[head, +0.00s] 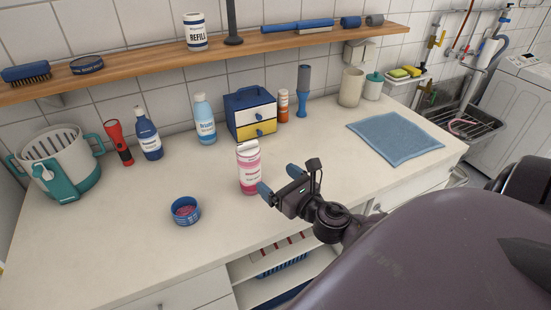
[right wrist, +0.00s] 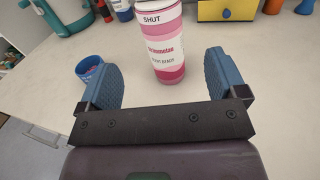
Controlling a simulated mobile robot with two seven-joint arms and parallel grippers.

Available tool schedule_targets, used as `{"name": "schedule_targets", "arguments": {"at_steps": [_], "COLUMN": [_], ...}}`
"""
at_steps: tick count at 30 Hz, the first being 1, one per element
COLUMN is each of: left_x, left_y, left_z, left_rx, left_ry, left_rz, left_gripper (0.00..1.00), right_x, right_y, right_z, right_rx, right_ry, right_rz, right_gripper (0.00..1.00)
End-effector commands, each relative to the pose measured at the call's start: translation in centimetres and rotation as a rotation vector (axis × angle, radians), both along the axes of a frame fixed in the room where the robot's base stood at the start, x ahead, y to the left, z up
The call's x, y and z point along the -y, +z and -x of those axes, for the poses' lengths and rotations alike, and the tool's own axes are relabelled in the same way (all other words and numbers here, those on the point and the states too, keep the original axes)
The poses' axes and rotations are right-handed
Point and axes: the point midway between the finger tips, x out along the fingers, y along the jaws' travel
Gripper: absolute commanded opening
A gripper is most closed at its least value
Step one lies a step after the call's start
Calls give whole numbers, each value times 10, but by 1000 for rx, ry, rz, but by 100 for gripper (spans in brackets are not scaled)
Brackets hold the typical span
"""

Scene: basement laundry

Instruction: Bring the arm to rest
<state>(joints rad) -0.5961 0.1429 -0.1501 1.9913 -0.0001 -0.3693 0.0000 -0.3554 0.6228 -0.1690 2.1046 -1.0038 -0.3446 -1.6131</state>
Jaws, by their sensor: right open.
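My right gripper (head: 279,183) is over the countertop (head: 250,225) near its front edge, its fingers pointing left toward a pink and white bottle (head: 249,168). The gripper is open and empty. In the right wrist view its two blue fingers (right wrist: 164,82) stand wide apart, with the bottle (right wrist: 165,50) upright just beyond them. The bottle's white top reads SHUT in that view. I cannot tell whether a finger touches the bottle. My right arm fills the lower right of the head view. My left gripper is not in view.
A blue bowl (head: 185,211) sits left of the bottle. Behind stand a small drawer box (head: 250,114), a light blue bottle (head: 204,120), a dark blue bottle (head: 148,136), a red flashlight (head: 119,143) and a basket (head: 62,165). A blue cloth (head: 395,138) lies at right. The front left counter is clear.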

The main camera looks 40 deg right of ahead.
Motion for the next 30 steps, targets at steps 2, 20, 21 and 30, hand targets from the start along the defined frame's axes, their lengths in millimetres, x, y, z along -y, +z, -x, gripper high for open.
{"name": "schedule_targets", "arguments": {"at_steps": [2, 20, 21, 30], "left_x": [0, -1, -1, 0], "left_y": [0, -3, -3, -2], "left_z": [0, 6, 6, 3], "left_rx": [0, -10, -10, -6], "left_ry": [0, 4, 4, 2], "left_rz": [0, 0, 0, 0], "left_gripper": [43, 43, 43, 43], "right_x": [0, 5, 7, 5], "right_y": [0, -3, -5, -43], "right_z": [0, 11, 16, 74], "right_rx": [0, -14, -19, -29], "right_ry": [0, -129, -179, -687], "right_rz": [0, -303, -421, -1418], "right_gripper": [90, 90, 90, 90]}}
